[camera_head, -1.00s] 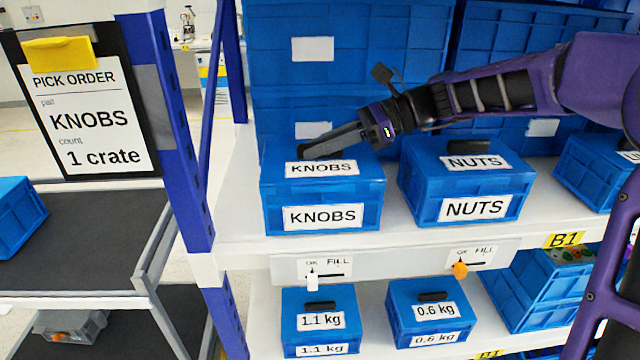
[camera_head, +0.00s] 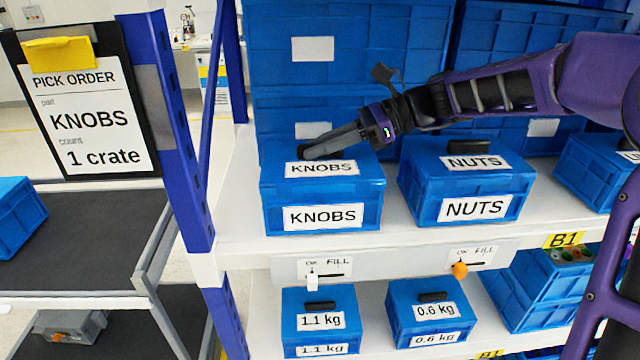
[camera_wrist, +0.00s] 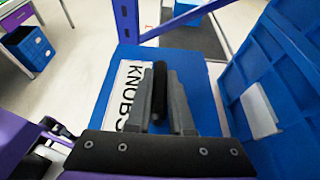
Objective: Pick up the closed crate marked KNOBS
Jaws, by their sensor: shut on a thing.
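The closed blue crate marked KNOBS (camera_head: 322,190) stands on the upper white shelf (camera_head: 400,225), with a label on its lid and another on its front. My gripper (camera_head: 312,153) reaches in from the right and is shut on the black handle on top of the crate's lid. In the wrist view my gripper (camera_wrist: 160,100) has a finger on each side of the black handle (camera_wrist: 160,80), with the blue lid and KNOBS label (camera_wrist: 128,95) beneath. The crate appears to rest on the shelf.
The closed NUTS crate (camera_head: 466,180) stands just right of the KNOBS crate, under my arm. Large blue crates (camera_head: 345,80) are behind. Smaller crates marked 1.1 kg (camera_head: 320,320) and 0.6 kg (camera_head: 428,312) sit below. A blue post (camera_head: 170,130) and a dark-topped cart (camera_head: 80,235) are left.

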